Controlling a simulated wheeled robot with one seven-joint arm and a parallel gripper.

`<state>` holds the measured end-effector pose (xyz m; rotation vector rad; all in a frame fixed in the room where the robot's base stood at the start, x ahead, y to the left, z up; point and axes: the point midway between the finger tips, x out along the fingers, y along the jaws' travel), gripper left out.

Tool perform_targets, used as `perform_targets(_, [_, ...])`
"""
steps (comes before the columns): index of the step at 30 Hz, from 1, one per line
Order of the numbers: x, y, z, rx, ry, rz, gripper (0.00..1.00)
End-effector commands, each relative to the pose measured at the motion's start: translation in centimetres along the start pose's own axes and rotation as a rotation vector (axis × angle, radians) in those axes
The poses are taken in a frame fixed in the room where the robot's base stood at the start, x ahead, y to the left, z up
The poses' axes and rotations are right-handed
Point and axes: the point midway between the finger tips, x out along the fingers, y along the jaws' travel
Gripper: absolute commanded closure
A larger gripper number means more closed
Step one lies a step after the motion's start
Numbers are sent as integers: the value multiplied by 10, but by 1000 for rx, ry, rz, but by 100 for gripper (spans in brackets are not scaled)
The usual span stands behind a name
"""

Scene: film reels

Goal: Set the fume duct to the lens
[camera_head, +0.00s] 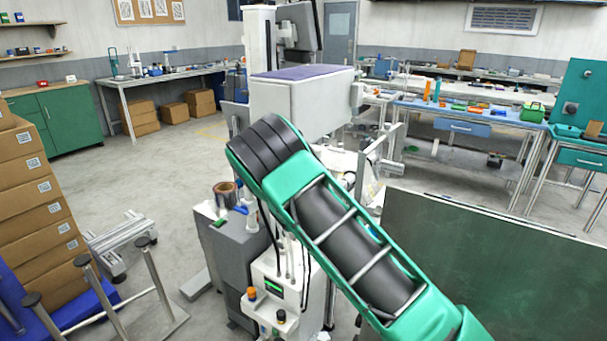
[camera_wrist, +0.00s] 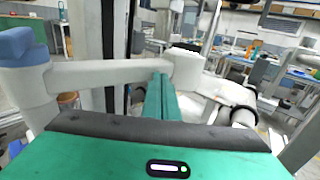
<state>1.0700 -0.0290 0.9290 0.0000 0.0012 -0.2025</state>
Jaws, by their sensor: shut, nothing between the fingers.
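My gripper (camera_wrist: 161,82) shows in the wrist view as green fingers pressed together, with nothing seen between them. A pale tube with a blue joint (camera_wrist: 18,45), which looks like the fume duct (camera_wrist: 100,73), comes in from the left and reaches the fingers in the picture. I cannot tell whether they touch. To the right of the fingers is a white rounded part with a dark ring (camera_wrist: 243,113); I cannot tell whether it is the lens. In the head view my green and dark arm hides my gripper and much of the machine behind it.
A large white machine with a purple top (camera_head: 305,72) stands behind my arm. A grey cabinet (camera_head: 232,250) is left of it. A dark green panel (camera_head: 490,260) fills the lower right. Stacked boxes (camera_head: 38,195) stand at the left. Open floor (camera_head: 165,180) lies between.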

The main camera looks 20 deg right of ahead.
Motion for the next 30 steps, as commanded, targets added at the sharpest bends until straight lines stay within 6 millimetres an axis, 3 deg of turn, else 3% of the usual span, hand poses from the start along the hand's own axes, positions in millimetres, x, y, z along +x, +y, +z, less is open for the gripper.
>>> perform_targets(20, [4, 5, 2, 1, -4, 4, 100])
perform_targets(26, [-10, -4, 2, -2, -2, 6, 100])
perform_targets(30, [-28, -21, -1, -2, 4, 3, 100])
